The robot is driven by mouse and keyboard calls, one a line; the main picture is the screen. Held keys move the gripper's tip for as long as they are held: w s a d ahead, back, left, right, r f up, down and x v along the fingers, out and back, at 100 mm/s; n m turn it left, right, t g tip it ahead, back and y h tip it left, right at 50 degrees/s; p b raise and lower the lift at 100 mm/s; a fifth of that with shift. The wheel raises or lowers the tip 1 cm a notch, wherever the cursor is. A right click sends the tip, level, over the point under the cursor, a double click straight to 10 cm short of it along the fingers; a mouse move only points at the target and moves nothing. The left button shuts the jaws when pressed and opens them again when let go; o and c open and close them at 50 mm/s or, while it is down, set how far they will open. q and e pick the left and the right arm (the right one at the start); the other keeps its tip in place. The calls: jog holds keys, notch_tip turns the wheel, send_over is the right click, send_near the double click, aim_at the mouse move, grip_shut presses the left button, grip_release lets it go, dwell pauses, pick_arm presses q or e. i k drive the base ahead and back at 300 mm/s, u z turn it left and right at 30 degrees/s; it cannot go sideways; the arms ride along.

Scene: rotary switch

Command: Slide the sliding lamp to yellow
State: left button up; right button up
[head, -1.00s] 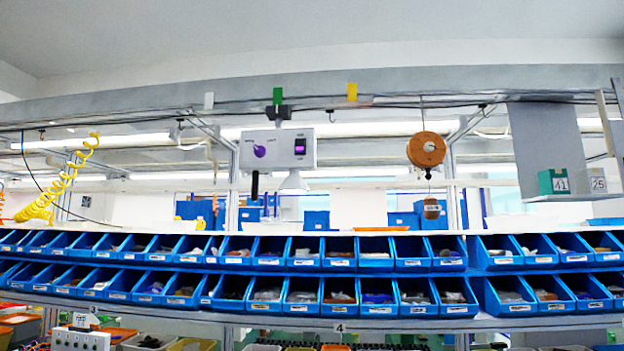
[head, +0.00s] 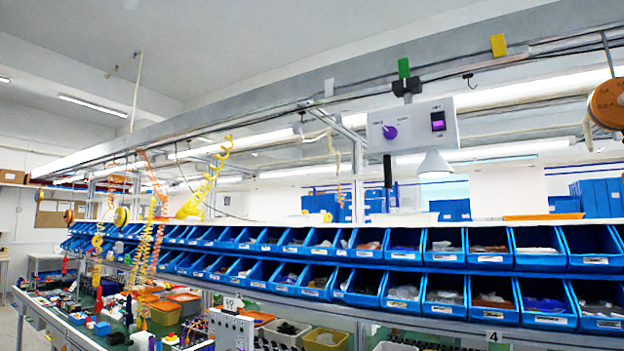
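The sliding lamp is a light grey box (head: 412,128) hanging from the overhead rail. It has a purple rotary knob (head: 390,132), a purple-and-black rocker switch (head: 438,121), a white cone shade (head: 435,163) and a black handle (head: 387,172) below. Its dark hanger (head: 407,86) is directly under the green marker (head: 403,68). The yellow marker (head: 498,45) is on the rail to the right of the lamp. Neither of my grippers shows in the head view.
An orange-brown reel (head: 607,104) hangs right of the lamp. Two rows of blue bins (head: 489,259) run along the shelf below. Yellow coiled hoses (head: 208,182) hang to the left. The rail between the green and yellow markers shows no large obstacle.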

aim_at(416, 135)
jog(key=u, duration=0.6)
jog(key=i, duration=1.3)
jog(key=z, duration=0.25)
